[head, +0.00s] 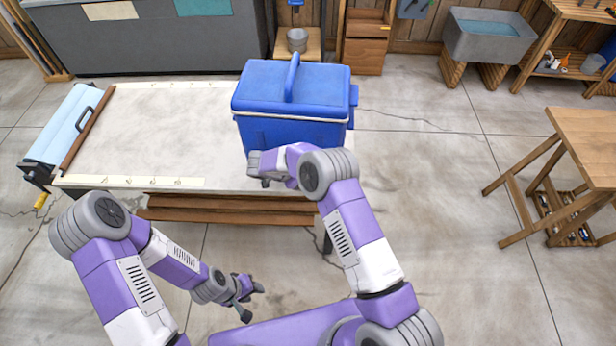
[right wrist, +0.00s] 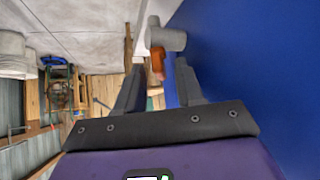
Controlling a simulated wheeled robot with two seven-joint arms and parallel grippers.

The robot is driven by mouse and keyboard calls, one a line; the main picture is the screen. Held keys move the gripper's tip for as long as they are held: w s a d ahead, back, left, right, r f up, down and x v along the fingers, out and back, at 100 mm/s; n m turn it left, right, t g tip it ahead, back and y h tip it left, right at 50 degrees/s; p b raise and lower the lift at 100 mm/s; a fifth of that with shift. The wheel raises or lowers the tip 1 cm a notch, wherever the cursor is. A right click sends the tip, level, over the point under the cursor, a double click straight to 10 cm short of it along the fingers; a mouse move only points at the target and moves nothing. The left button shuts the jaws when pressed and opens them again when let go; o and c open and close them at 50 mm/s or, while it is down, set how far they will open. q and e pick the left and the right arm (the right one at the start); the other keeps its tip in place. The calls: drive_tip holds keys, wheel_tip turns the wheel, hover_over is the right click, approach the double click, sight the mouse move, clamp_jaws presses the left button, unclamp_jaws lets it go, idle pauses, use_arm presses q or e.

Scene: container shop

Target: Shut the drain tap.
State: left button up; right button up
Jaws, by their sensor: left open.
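The blue cooler (head: 290,95) stands closed at the right end of the long table. Its drain tap (right wrist: 166,39) shows in the right wrist view as a grey body with an orange lever (right wrist: 157,63), beside the blue wall. In the head view I cannot make out the tap behind my right gripper (head: 258,168), which is at the cooler's near side. In the right wrist view this gripper (right wrist: 158,82) has its fingers apart, with the lever between or just beyond the tips; no contact shows. My left gripper (head: 252,300) is open and empty, low in front of the table.
The pale table top (head: 170,130) is clear left of the cooler, with a roller device (head: 62,130) at its left end. A wooden table (head: 590,140) stands at right and a grey sink (head: 488,35) at the back. The floor between is free.

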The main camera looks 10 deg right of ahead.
drive_tip(key=shift+d+n+t+b, duration=0.1)
drive_tip(key=shift+n+t+b, duration=0.2)
drive_tip(key=shift+n+t, duration=0.35)
drive_tip(key=shift+s+n+t+y+b, duration=0.15)
drive_tip(key=shift+n+t+y+b, duration=0.25)
drive_tip(key=shift+n+t+b, duration=0.35)
drive_tip(key=s+a+r+n+t+y+b, duration=0.1)
drive_tip(key=s+r+n+t+y+b, duration=0.4)
drive_tip(key=n+b, duration=0.6)
drive_tip(key=s+f+g+y, duration=0.1)
drive_tip(key=s+f+y, duration=0.15)
drive_tip(key=f, duration=0.55)
drive_tip(key=s+f+g+y, duration=0.1)
drive_tip(key=s+f+g, duration=0.15)
drive_tip(key=f, duration=0.55)
drive_tip(key=s+a+f+g+y, duration=0.1)
drive_tip(key=s+f+g, duration=0.1)
drive_tip(key=s+f, duration=0.3)
drive_tip(key=s+a+f+g+y, duration=0.1)
drive_tip(key=s+f, duration=0.3)
drive_tip(key=s, duration=0.6)
drive_tip(key=shift+a+f+g+y, duration=0.35)
drive_tip(key=shift+a+y, duration=0.2)
drive_tip(key=shift+a, duration=0.2)
